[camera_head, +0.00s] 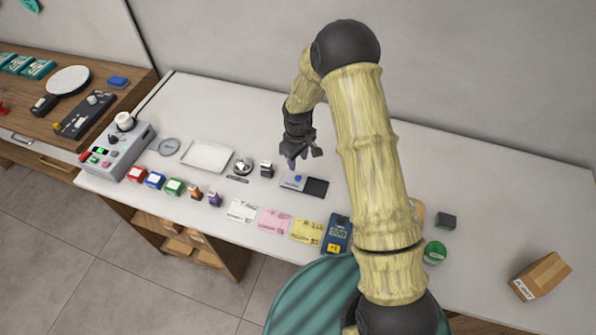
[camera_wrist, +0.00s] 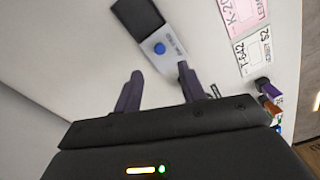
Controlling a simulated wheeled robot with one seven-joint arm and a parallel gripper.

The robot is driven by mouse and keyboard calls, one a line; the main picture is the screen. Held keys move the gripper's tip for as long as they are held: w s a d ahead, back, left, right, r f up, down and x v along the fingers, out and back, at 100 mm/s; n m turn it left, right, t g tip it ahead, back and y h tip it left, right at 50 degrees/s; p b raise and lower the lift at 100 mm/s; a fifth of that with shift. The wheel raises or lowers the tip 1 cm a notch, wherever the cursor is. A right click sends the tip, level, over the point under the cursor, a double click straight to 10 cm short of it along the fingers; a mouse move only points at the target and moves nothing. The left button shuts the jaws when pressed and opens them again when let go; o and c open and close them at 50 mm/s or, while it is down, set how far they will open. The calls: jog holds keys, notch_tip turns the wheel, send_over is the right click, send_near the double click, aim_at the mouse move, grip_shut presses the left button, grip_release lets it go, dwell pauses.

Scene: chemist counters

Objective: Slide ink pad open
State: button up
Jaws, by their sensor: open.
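The ink pad (camera_head: 293,180) lies on the white counter in the head view, with a light grey lid bearing a blue knob at the left and a dark section at the right. In the wrist view the ink pad (camera_wrist: 172,55) lies just beyond my fingertips, its blue knob in line with the gap and its dark section farther away. My gripper (camera_head: 301,160) is above and beside the lid's left part in the head view. The wrist view shows my gripper (camera_wrist: 160,70) open, with nothing between its two dark fingers.
Pink (camera_head: 273,222) and yellow (camera_head: 306,231) paper slips and a blue card terminal (camera_head: 338,232) lie nearer the front edge. A small black stamp (camera_head: 267,169) and a silver bell (camera_head: 242,164) stand left of the pad. The counter behind the pad is clear.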

aim_at(298, 177)
notch_tip(298, 177, down, 9)
jog(key=shift+r+p, duration=0.2)
jog(key=shift+p, duration=1.05)
jog(key=shift+c, duration=0.2)
grip_shut()
